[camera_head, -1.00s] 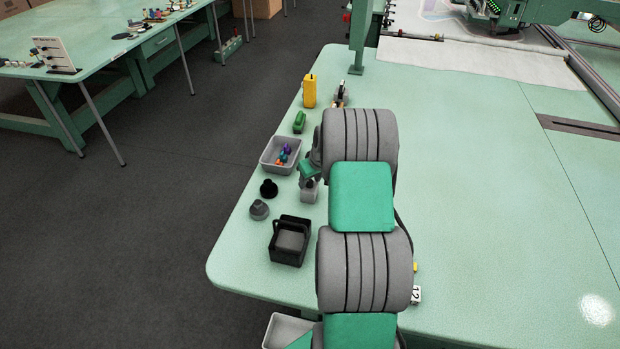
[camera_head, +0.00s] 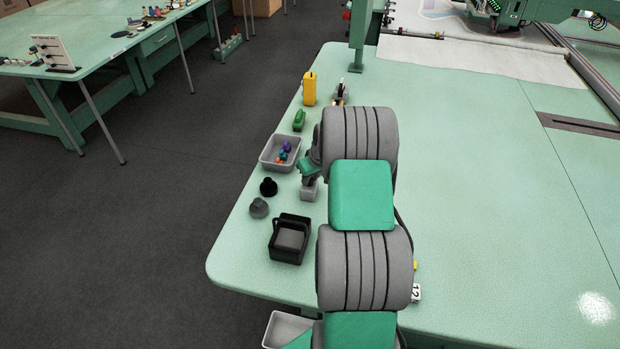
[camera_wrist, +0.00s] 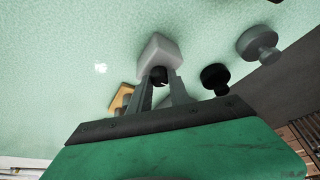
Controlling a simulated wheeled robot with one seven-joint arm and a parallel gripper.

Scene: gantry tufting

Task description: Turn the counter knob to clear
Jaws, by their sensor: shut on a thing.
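The counter is a small light grey box (camera_wrist: 160,50) with a dark round knob (camera_wrist: 158,75) on the face toward me, in the wrist view. My gripper (camera_wrist: 160,84) has one finger on each side of the knob and is shut on it. The fingers hide the knob's sides, and I cannot make out a mark or reading on it. In the head view the grey box (camera_head: 308,194) stands on the table to the left of my arm. My gripper (camera_head: 309,180) is at its top there, and the knob is hidden.
A black handled bin (camera_head: 287,252) stands nearer. A yellow container (camera_head: 310,90) stands farther back. The table's right side is largely clear.

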